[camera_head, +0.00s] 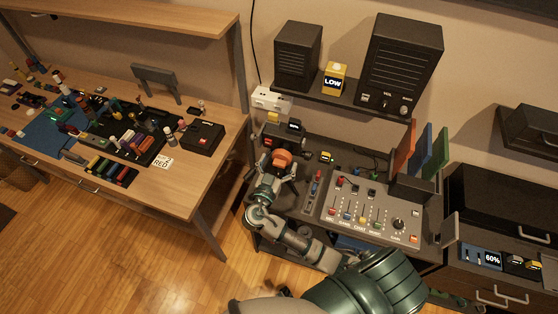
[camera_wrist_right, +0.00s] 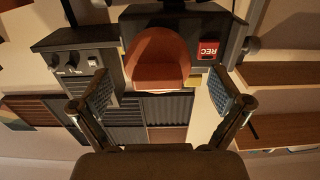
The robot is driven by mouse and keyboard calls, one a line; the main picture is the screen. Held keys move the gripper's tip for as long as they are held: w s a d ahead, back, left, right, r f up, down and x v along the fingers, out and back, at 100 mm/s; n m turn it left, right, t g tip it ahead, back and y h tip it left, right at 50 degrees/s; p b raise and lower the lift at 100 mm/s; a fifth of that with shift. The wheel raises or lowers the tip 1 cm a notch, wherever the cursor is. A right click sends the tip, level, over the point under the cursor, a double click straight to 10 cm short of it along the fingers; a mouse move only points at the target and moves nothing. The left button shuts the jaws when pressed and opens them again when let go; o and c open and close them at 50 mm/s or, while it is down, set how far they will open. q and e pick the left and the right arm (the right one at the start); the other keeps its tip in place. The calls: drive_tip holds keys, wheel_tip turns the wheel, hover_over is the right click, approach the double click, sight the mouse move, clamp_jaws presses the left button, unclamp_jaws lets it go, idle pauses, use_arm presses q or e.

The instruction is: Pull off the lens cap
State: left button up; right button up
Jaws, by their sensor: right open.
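The orange lens cap (camera_wrist_right: 158,60) is a rounded cup shape on the front of a dark camera body (camera_wrist_right: 135,28) in the right wrist view. A red REC label (camera_wrist_right: 208,50) sits beside it on that body. My right gripper (camera_wrist_right: 160,88) is open, with one finger on each side of the cap and visible gaps between. In the head view the orange cap (camera_head: 282,158) shows at my right gripper (camera_head: 276,170), by the left end of the dark desk. Part of the camera is hidden there by the gripper. My left gripper is not in view.
A control panel (camera_head: 375,212) with sliders and a knob lies right of the gripper. Dark speakers (camera_head: 400,62) stand on a shelf above. A wooden table (camera_head: 190,190) with many small items is at the left. A wooden floor gap separates it from the desk.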

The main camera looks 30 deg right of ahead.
sight(278, 165)
drive_tip(key=shift+d, duration=0.1)
drive_tip(key=c, duration=1.2)
drive_tip(key=shift+s, duration=0.1)
drive_tip(key=shift+b+v, duration=0.5)
drive_tip(key=shift+v, duration=1.95)
